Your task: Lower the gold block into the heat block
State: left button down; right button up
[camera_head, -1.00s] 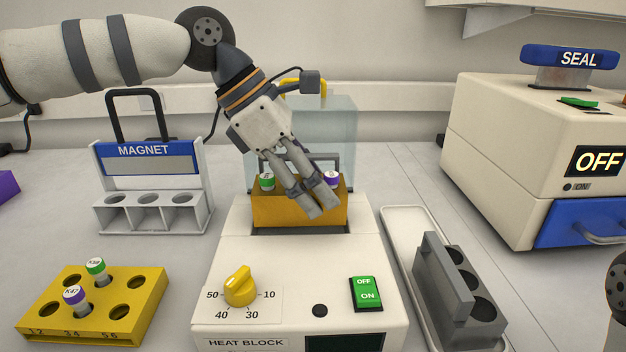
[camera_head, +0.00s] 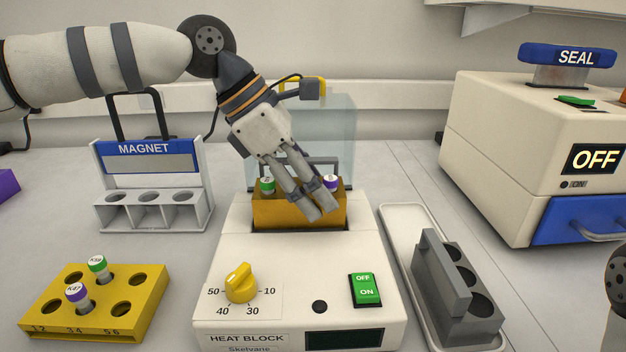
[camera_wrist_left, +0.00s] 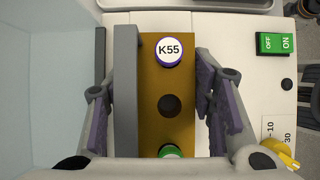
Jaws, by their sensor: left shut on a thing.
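The gold block (camera_head: 290,212) sits low at the well of the white heat block (camera_head: 285,262), its lower edge at the dark opening; how deep it reaches is hidden. It holds a green-capped tube (camera_head: 267,186) and a purple-capped tube (camera_head: 331,183), which reads K55 in the wrist view (camera_wrist_left: 168,50). An empty hole (camera_wrist_left: 169,105) lies between them. A grey handle (camera_wrist_left: 126,90) runs along the block. My left gripper (camera_head: 321,207) is shut on the gold block, its fingers on either side in the wrist view (camera_wrist_left: 160,92). My right gripper is not in view.
A clear raised lid (camera_head: 345,125) stands behind the heat block. A magnet rack (camera_head: 150,190) and a yellow tube rack (camera_head: 60,305) stand left. A grey holder (camera_head: 450,290) on a white tray (camera_head: 395,215) and the sealer (camera_head: 510,170) stand right.

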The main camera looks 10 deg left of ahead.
pick_arm(q)
jog(key=shift+f, duration=0.5)
dwell(0.7)
jog(key=shift+f, duration=0.35)
